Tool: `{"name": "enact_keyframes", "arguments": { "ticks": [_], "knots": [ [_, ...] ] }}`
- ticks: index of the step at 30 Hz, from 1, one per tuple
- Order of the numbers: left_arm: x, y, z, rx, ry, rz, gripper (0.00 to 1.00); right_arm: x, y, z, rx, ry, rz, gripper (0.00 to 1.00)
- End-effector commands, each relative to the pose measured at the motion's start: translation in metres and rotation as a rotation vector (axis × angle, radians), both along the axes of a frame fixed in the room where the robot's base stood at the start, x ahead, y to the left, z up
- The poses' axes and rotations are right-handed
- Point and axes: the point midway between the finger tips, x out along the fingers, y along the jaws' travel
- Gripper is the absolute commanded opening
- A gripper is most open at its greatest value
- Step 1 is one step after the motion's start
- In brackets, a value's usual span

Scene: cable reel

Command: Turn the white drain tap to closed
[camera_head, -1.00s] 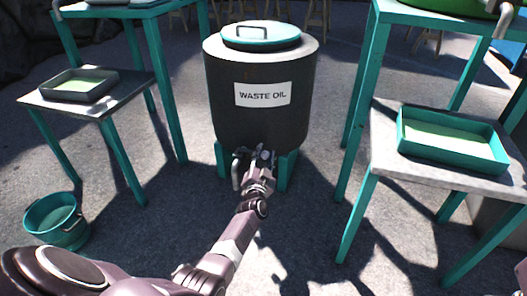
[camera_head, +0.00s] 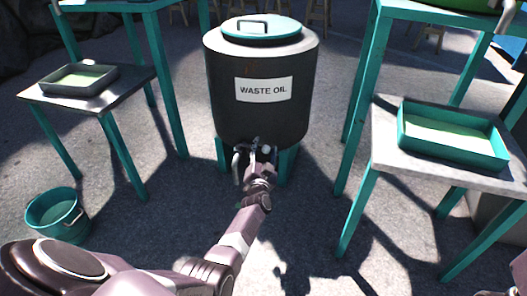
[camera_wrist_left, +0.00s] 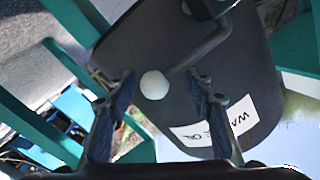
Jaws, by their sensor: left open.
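The white ball-shaped knob of the drain tap (camera_wrist_left: 154,85) shows in the left wrist view, between the fingertips of my open left gripper (camera_wrist_left: 160,80), with space to both fingers. A grey bar runs from near the knob across the dark barrel (camera_wrist_left: 130,45). In the head view, the barrel (camera_head: 262,115) stands upright with a "WASTE OIL" label and teal lid. My left gripper (camera_head: 254,156) is at the barrel's lower front and hides most of the tap. I cannot tell whether it touches the knob.
A teal bucket (camera_head: 57,213) stands on the ground at left. A side table holds a grey tray (camera_head: 80,80) at left; another at right holds a teal tray (camera_head: 450,150). Teal legs support the barrel (camera_head: 288,165). The ground in front has free room.

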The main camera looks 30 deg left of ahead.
Motion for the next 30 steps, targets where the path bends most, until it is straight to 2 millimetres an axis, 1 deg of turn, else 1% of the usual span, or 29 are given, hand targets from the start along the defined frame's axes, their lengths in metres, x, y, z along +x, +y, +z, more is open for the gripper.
{"name": "enact_keyframes", "arguments": {
  "ticks": [5,15,18,24,30],
  "knots": [
    [-0.010,-0.007,-0.001,-0.002,0.000,-0.002,0.47,0.000,0.000,0.000,0.000,0.000,0.000,0.40],
    [-0.050,-0.022,-0.002,-0.001,0.003,0.003,0.47,0.000,0.000,0.000,0.000,0.001,0.000,0.40],
    [-0.059,-0.026,-0.002,-0.002,0.001,0.002,0.47,0.000,0.000,0.000,0.000,0.001,0.000,0.40],
    [-0.068,-0.030,-0.001,-0.001,0.000,0.004,0.47,0.000,0.000,0.000,0.000,0.001,0.000,0.40],
    [-0.068,-0.030,-0.001,-0.001,0.000,0.004,0.47,0.000,0.000,0.000,0.000,0.001,0.000,0.40]
  ]
}}
